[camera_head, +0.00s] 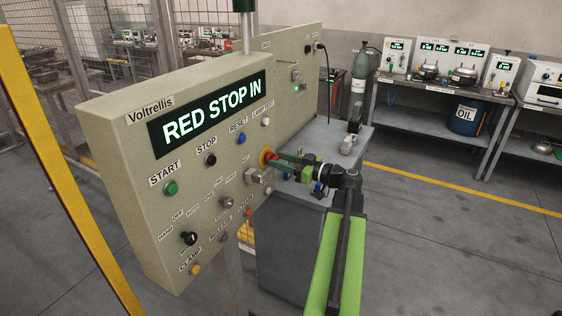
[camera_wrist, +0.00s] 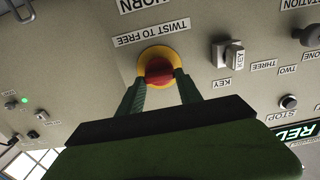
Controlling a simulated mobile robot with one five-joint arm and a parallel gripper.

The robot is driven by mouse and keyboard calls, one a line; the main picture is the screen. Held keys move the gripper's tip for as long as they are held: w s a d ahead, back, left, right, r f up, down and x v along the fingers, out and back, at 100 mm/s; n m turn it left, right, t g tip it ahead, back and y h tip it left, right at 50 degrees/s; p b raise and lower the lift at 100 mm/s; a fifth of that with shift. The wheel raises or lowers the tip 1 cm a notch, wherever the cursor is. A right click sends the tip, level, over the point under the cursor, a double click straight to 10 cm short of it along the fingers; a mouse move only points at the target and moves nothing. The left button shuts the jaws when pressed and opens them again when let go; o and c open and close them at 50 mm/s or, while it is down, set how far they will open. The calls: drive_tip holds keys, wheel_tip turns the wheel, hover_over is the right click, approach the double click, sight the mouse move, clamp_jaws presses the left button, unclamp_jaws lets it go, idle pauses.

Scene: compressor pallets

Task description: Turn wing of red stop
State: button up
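The red stop (camera_head: 271,157) is a red knob in a yellow collar on the front of the beige control panel. In the wrist view the red knob (camera_wrist: 158,72) sits below the label TWIST TO FREE, which appears upside down. My gripper (camera_head: 281,160) reaches it from the right. In the wrist view the two green fingers of my gripper (camera_wrist: 159,82) lie on either side of the red knob, with their tips seeming to touch its edges. The shape of the wing is not clear. The panel's display (camera_head: 211,114) reads RED STOP IN.
A silver key switch (camera_head: 254,177) is close below the stop; it also shows in the wrist view (camera_wrist: 235,56). Blue reset (camera_head: 241,138), black stop (camera_head: 210,160) and green start (camera_head: 171,188) buttons are to the left. A grey cabinet (camera_head: 290,240) stands behind my arm.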

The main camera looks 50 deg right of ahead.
drive_tip(key=c, duration=0.7)
drive_tip(key=shift+m, duration=0.3)
drive_tip(key=shift+d+m, duration=0.15)
drive_tip(key=shift+m, duration=3.05)
drive_tip(key=o, duration=1.4)
drive_tip(key=shift+c, duration=0.2)
